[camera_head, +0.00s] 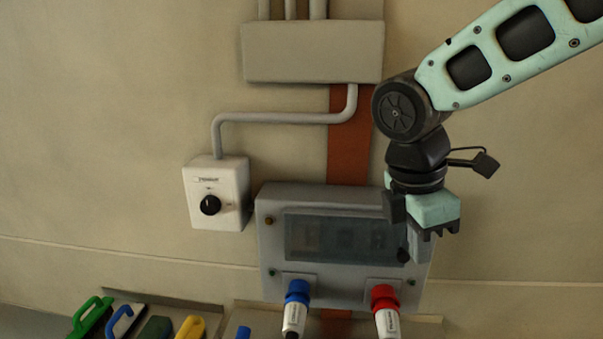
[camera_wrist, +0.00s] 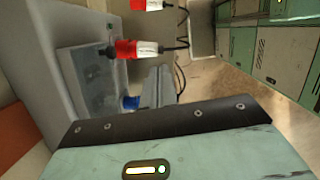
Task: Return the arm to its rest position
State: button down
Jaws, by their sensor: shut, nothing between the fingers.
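My arm reaches in from the upper right in the head view, with its mint-green links and black joint. My gripper (camera_head: 408,254) hangs down with its fingers shut and empty, in front of the right side of the grey socket box (camera_head: 270,240). Whether it touches the box I cannot tell. In the wrist view the grey fingers (camera_wrist: 158,85) show beyond the dark edge of the gripper body, with the grey box to their left.
A blue plug (camera_head: 297,290) and a red plug (camera_head: 385,297) hang under the box. A white switch box (camera_head: 226,172) with a black knob is to the left. Brushes (camera_head: 92,316) lie at lower left. Green lockers (camera_wrist: 290,50) show in the wrist view.

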jog(key=s+a+f+m+y+b, duration=0.1)
jog(key=s+a+f+m+b, duration=0.2)
jog(key=f, duration=0.8)
jog(key=s+a+f+m+y+b, duration=0.2)
jog(key=s+a+f+m+b, duration=0.1)
jog(key=s+f+m+b, duration=0.4)
jog(key=s+f+b, duration=0.3)
jog(key=s, duration=0.1)
jog(key=shift+s+a+f+m, duration=0.2)
jog(key=shift+s+f+m, duration=0.05)
jog(key=shift+f+m, duration=0.1)
jog(key=c, duration=2.1)
grip_release()
jog(key=shift+c, duration=0.2)
